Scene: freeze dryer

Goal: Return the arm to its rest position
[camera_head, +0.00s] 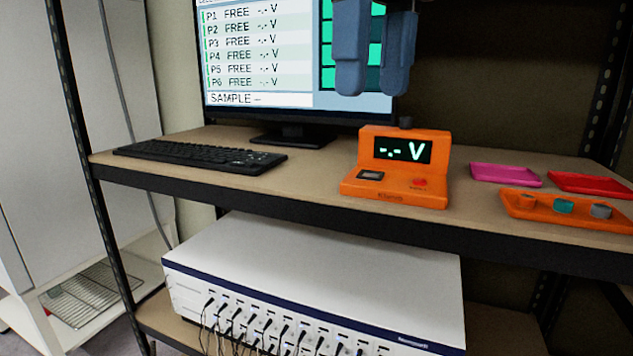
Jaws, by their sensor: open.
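My gripper (382,84) hangs into the top of the view, pointing down, in front of the monitor's right part. Its two blue-grey fingers are apart with nothing between them. Its fingertips are above the shelf and above the orange meter, touching nothing. The rest of my arm is out of view above.
A monitor (258,58), a black keyboard (200,156) and an orange meter (396,170) reading "-.- V" stand on the shelf (300,180). At right are a pink tray (506,175), a red tray (592,184) and an orange tray (540,215) holding small round pieces. A white cabled box (310,275) sits below.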

